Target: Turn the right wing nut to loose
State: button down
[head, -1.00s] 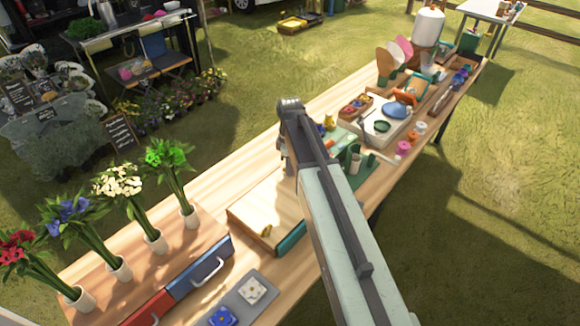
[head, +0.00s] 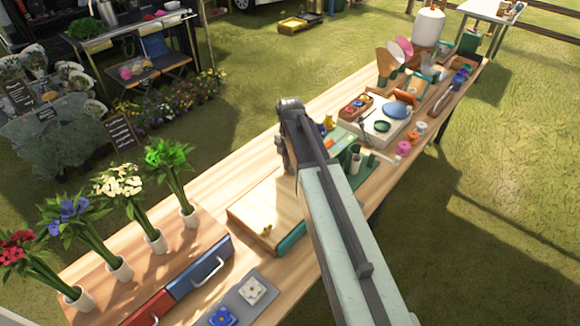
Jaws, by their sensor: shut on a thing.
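The pale wooden press board (head: 262,207) lies on the long table, with a teal edge at its front right. A small yellow wing nut (head: 266,231) shows near its front edge. My arm reaches over the table from the lower right, and my gripper (head: 288,168) points down at the board's far right end. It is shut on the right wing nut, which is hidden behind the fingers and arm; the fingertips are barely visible.
Potted flowers (head: 120,265) stand at the left, behind red and blue drawers (head: 200,270). A grey tray with tiles (head: 238,300) lies in front. Cups, spools and a tool tray (head: 385,125) crowd the table right of my arm.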

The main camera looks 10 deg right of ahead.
jog(key=shift+n, duration=0.5)
jog(key=c, duration=1.3)
grip_release()
jog(key=shift+o, duration=0.2)
notch_tip(320, 180, up, 8)
jog(key=p, duration=0.8)
jog(key=shift+f, duration=0.1)
